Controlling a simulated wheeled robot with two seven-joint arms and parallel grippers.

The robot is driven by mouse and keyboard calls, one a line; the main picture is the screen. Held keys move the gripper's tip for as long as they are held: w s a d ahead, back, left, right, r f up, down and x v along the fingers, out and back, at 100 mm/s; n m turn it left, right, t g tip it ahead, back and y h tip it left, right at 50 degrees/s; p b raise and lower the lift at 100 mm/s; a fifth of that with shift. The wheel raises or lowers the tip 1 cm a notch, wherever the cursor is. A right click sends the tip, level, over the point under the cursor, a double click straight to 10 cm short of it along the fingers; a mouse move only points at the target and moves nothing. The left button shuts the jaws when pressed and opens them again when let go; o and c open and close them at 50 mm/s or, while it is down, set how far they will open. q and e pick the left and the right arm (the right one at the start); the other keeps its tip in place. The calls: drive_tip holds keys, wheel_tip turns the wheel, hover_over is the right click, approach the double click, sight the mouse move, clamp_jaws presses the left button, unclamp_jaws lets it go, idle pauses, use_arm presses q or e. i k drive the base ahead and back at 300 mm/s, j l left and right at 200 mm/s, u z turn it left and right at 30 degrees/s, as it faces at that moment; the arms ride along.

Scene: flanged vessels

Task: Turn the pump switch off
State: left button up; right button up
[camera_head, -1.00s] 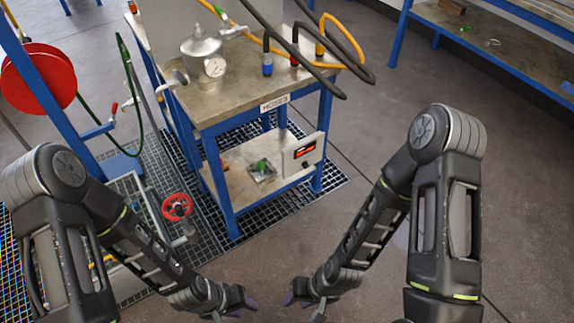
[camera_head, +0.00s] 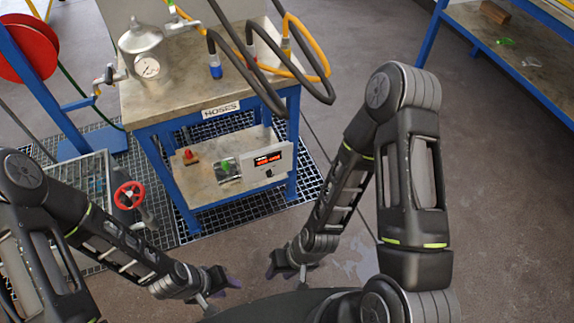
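A grey control box (camera_head: 264,164) with a red lit display and a small black knob (camera_head: 269,174) stands at the front right of the lower shelf of the blue-framed bench. Left of it a small green lever or switch (camera_head: 225,167) sits on a metal plate. I cannot tell which of these is the pump switch, nor its position. My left gripper (camera_head: 229,279) is low in front of the bench, apart from the shelf. My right gripper (camera_head: 272,266) is to its right, also apart from the bench. Both are small and dark, and their finger gaps are unclear.
A metal vessel with a gauge (camera_head: 148,67) and several hoses (camera_head: 262,85) are on the bench top (camera_head: 180,95). A red handwheel (camera_head: 129,195) stands left of the bench by my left arm. A second bench (camera_head: 535,70) is at right. Floor between is clear.

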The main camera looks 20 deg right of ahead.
sight(270, 173)
drive_tip(key=l+u, duration=0.15)
drive_tip(key=l, duration=2.95)
drive_tip(key=i+l, duration=0.15)
drive_tip(key=i, duration=0.4)
